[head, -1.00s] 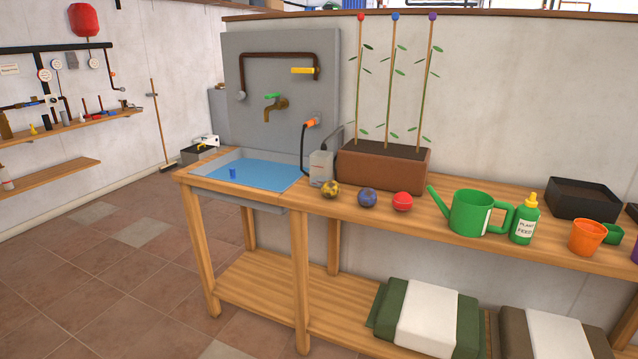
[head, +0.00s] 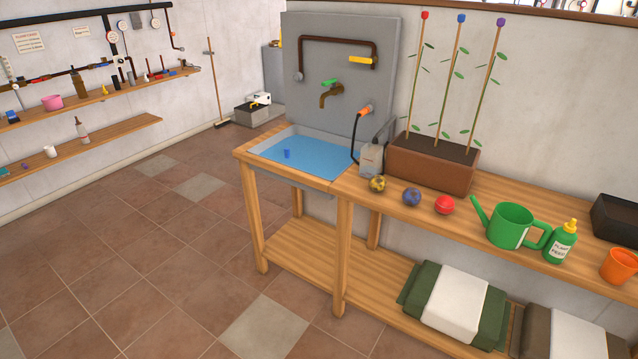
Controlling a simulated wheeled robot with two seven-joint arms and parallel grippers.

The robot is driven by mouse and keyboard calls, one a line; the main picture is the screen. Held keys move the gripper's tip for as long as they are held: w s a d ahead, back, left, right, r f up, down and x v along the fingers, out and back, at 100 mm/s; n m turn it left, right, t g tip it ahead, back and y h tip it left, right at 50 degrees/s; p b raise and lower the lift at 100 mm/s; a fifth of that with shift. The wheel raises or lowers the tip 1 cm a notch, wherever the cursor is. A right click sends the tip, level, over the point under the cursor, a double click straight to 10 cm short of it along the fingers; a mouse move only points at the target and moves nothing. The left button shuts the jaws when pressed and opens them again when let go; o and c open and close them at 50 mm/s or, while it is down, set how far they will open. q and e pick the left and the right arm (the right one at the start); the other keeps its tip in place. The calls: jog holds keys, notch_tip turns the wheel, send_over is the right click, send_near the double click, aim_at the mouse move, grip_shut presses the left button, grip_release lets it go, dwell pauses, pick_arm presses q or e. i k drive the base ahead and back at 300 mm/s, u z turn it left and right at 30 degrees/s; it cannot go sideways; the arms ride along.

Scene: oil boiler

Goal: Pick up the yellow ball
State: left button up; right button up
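The yellow ball (head: 377,184) has dark patches and rests on the wooden bench top. It sits at the left of a row of balls, just right of the blue sink basin and in front of a small grey box. A blue patterned ball (head: 411,197) and a red ball (head: 444,205) lie to its right, apart from it. Neither of my grippers shows in the head view.
The wooden bench (head: 345,187) holds a water-filled sink (head: 310,152), a grey box (head: 372,158), a brown planter (head: 432,163), a green watering can (head: 512,226), a plant feed bottle (head: 561,241) and an orange pot (head: 619,266). The tiled floor (head: 150,260) at left is clear.

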aim_at(377, 183)
jog(key=u, duration=0.6)
jog(key=i, duration=2.35)
jog(key=z, duration=3.35)
